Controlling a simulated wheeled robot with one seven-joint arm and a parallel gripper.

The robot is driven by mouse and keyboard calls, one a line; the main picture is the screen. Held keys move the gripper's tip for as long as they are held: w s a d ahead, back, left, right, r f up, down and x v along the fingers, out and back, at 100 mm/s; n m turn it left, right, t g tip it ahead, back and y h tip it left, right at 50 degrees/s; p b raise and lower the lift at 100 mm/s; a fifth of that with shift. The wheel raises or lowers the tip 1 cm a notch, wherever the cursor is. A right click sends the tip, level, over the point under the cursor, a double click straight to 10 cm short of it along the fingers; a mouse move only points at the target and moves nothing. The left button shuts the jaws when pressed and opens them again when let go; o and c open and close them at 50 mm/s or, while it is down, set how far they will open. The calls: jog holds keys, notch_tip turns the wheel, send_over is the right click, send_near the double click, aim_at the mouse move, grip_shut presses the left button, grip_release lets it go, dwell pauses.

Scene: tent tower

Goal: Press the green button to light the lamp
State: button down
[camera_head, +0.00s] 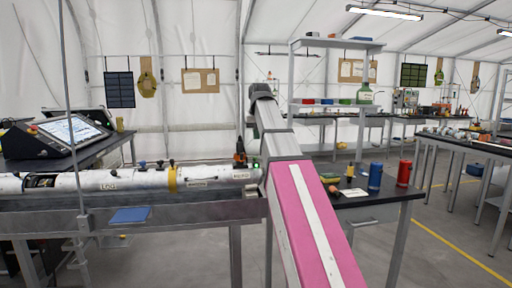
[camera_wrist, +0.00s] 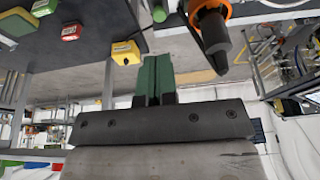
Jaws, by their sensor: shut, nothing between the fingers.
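My gripper (camera_wrist: 156,78) shows in the wrist view with its two green fingers closed together and nothing between them. In the head view my pink and white arm hides much of the bench, and I cannot make out the gripper clearly. I cannot identify the lamp for certain.
An orange-ringed dark cylinder (camera_wrist: 210,22) is close to the right of the fingers. In the head view, a long white tube (camera_head: 130,181) lies on the left bench. A blue cylinder (camera_head: 375,176) and a red cylinder (camera_head: 404,172) stand on the dark table at right.

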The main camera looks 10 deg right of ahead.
jog(key=v, duration=0.4)
jog(key=shift+r, duration=0.2)
dwell(0.5)
